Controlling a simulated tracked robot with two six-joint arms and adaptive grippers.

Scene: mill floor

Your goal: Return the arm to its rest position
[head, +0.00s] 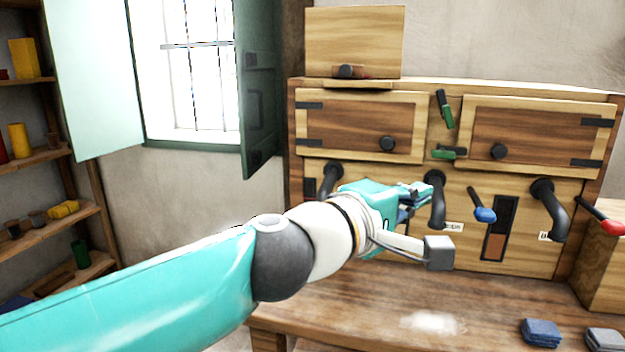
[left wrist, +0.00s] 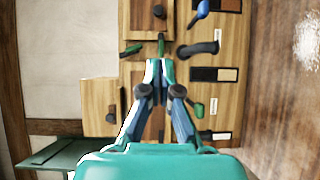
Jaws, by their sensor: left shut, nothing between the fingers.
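My left arm comes in from the lower left of the head view and reaches toward the front of the wooden cabinet (head: 330,92). My left gripper (head: 424,192) is shut and empty, in front of the panel below the cabinet doors and close to the middle black spout (head: 437,208). I cannot tell whether it touches the spout. In the left wrist view the gripper's fingers (left wrist: 160,72) meet at their tips with nothing between them. My right arm and right gripper do not show.
A blue-knobbed lever (head: 484,214), green-handled levers (head: 446,110) and a right spout (head: 550,208) stick out from the cabinet. The bench (head: 360,300) below holds white powder (head: 430,322), blue cloth (head: 541,333) and grey cloth (head: 605,341). Open shutters (head: 262,85) and shelves (head: 45,157) stand left.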

